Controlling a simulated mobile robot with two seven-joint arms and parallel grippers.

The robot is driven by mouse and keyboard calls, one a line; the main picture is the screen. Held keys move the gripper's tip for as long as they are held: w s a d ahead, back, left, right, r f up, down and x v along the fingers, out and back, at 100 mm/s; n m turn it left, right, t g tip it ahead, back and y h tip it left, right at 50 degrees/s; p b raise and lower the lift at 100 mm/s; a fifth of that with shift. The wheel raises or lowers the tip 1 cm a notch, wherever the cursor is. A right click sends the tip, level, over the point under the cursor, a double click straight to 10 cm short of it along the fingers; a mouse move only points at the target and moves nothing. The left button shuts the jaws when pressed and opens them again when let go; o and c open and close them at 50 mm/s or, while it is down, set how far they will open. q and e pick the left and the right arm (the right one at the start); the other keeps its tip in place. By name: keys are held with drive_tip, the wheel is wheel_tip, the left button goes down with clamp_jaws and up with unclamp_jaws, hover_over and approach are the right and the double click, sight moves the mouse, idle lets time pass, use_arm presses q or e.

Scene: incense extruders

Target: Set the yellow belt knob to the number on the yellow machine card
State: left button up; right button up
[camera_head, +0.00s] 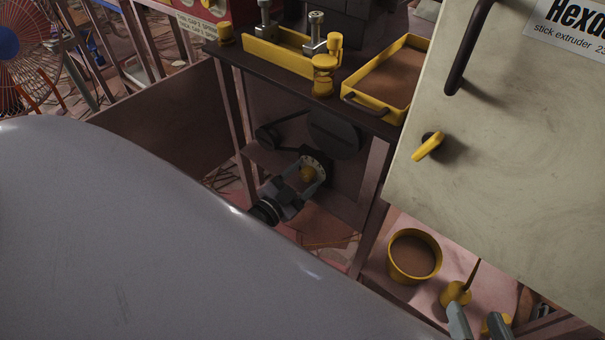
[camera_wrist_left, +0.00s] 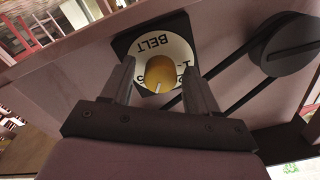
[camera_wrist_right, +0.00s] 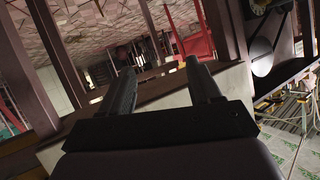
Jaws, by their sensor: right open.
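The yellow belt knob (camera_head: 307,174) sits on a round dial low on the machine frame. In the left wrist view the knob (camera_wrist_left: 160,70) has a white mark pointing down in the picture. The white dial plate (camera_wrist_left: 153,48) reads BELT upside down; its numbers are partly hidden. My left gripper (camera_head: 305,180) is at the knob. Its fingers (camera_wrist_left: 159,88) stand on either side of the knob with gaps, open. My right gripper (camera_head: 478,321) is open and empty at the lower right, also seen in the right wrist view (camera_wrist_right: 160,88). I cannot make out a numbered yellow machine card.
A pale cabinet (camera_head: 510,150) with a yellow switch knob (camera_head: 429,146) fills the right. A yellow tray (camera_head: 375,108) stands on the machine top. A yellow pot (camera_head: 414,257) and a yellow tool (camera_head: 456,292) are near my right gripper. Pulleys (camera_head: 333,135) are behind the dial.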

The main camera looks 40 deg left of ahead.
use_arm(q)
drive_tip(key=shift+s, duration=0.5)
drive_tip(key=s+p, duration=0.2)
drive_tip(key=s, duration=0.4)
drive_tip(key=shift+a, duration=0.3)
use_arm(e)
drive_tip(key=shift+s+d+r+n+h, duration=0.15)
drive_tip(key=shift+s+d+h, duration=0.1)
drive_tip(key=shift+d, duration=0.25)
drive_tip(key=shift+s+d+n+h, duration=0.15)
drive_tip(key=shift+s+d+h, duration=0.1)
drive_tip(key=shift+d, duration=0.2)
drive_tip(key=shift+w, duration=0.1)
